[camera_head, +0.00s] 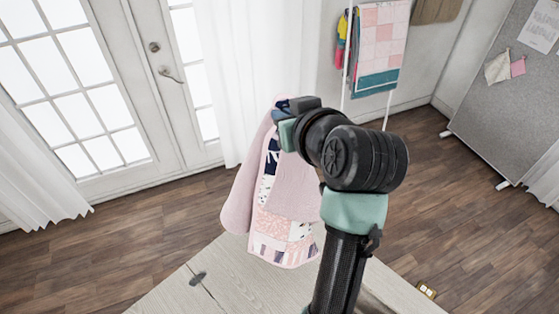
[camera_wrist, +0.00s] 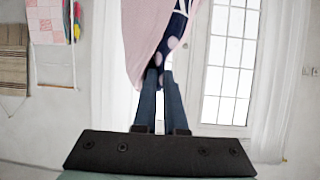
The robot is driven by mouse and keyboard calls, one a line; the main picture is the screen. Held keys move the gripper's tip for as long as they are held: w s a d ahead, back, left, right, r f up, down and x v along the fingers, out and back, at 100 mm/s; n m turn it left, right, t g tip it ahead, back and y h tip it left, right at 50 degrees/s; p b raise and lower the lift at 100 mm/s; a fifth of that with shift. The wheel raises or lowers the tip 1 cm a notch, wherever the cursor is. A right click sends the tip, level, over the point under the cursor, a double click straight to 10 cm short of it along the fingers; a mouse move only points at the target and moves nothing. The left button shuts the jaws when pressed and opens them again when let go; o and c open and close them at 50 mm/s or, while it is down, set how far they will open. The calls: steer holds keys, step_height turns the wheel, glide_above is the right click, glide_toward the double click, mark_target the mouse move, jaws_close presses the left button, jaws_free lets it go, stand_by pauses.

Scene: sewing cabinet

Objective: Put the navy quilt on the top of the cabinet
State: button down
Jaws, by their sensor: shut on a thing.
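My gripper (camera_head: 281,112) is shut on a quilt (camera_head: 242,195) with a plain pink side and a patchwork side of navy, white and pink pieces. In the wrist view the fingertips (camera_wrist: 160,74) pinch its navy, pink-spotted part, and the pink cloth (camera_wrist: 145,30) hangs beside it. The quilt hangs down in folds, its lower end overlapping the far edge of the pale wooden cabinet top (camera_head: 225,290) in the head view. I cannot tell whether it touches the top. My arm hides part of the quilt and the top.
A white rack (camera_head: 348,55) at the back wall holds a pink and teal quilt (camera_head: 381,40). White glazed doors (camera_head: 75,90) and curtains (camera_head: 240,70) stand behind. A grey pinboard (camera_head: 510,90) is at the right.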

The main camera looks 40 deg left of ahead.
mark_target(198, 297)
step_height(198, 297, down, 9)
steer(key=b, duration=0.7)
steer(key=shift+f, duration=0.2)
steer(key=w+d+r+m+t+h, duration=0.1)
steer(key=w+d+m+t+h, duration=0.35)
steer(key=w, duration=0.85)
steer(key=w+d+m+t+h, duration=0.1)
steer(key=w+d+m+h, duration=0.45)
steer(key=w+d, duration=0.65)
steer(key=shift+y, duration=0.3)
steer(key=s+a+f+b, duration=1)
steer(key=s+f, duration=0.6)
steer(key=f, duration=0.2)
steer(key=s+a+f+b, duration=1.1)
steer(key=s+f, duration=0.6)
steer(key=f, duration=0.1)
steer(key=s+a+f+b, duration=1.1)
steer(key=s+f, duration=0.6)
steer(key=f, duration=0.1)
steer(key=shift+a+f, duration=0.15)
steer(key=shift+f, duration=0.15)
